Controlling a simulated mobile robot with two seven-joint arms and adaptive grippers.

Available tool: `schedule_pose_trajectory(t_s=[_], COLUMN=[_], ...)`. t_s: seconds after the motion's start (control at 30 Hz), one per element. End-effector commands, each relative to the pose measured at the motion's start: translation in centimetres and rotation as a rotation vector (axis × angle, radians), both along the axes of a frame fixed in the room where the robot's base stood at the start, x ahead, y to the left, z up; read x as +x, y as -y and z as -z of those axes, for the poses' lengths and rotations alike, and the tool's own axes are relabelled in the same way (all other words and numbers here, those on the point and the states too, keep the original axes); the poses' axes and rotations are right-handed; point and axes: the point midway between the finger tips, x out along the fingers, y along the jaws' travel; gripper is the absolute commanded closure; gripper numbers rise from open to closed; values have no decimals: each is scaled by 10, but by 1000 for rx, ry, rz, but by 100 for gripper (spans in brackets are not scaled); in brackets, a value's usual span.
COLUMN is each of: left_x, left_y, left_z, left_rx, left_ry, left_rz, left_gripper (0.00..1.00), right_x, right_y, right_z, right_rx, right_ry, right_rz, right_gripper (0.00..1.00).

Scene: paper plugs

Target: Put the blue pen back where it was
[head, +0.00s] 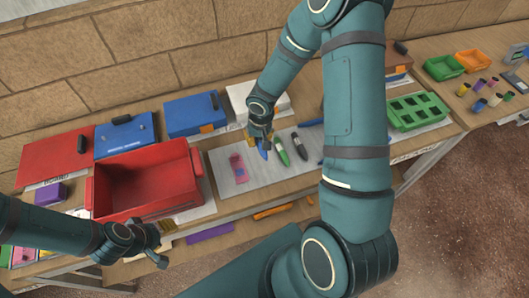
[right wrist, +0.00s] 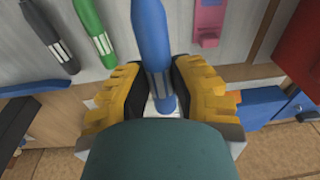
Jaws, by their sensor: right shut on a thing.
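I cannot tell whether the pen touches the mat. A green pen (head: 281,151) and a black pen (head: 299,146) lie side by side on the mat to its right. My left gripper (head: 163,242) is open and empty in front of the red bin.
A pink item (head: 238,168) lies on the mat left of the pen. The empty red bin (head: 197,178) stands further left. Blue boxes (head: 194,114) and a white box (head: 270,98) line the wall.

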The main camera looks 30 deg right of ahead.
Motion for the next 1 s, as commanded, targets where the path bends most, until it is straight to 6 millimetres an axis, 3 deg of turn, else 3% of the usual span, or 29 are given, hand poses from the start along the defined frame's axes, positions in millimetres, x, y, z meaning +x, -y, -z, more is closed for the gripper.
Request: schedule_pose_trajectory(t_s=[0.13, 0.27, 0.6, 0.77, 1.0], left_x=[1, 2, 2, 3, 1], left_y=[-1, -1, 1, 1, 3], left_z=[-11, -8, 33, 40, 60], left_rx=[-1, 0, 7, 9, 11], left_ry=[4, 4, 3, 2, -3], left_rz=[-2, -3, -5, -5, -1], left_gripper=[53, 53, 53, 53, 53], right_x=[-13, -18, -18, -18, -18], right_y=[1, 1, 1, 1, 1], right_z=[-8, -2, 53, 64, 93], right_rx=[-19, -25, -25, -25, -25], right_ry=[-81, -109, -110, -109, -110], right_rz=[29, 38, 39, 38, 39], right_gripper=[100, 100, 100, 100, 100])
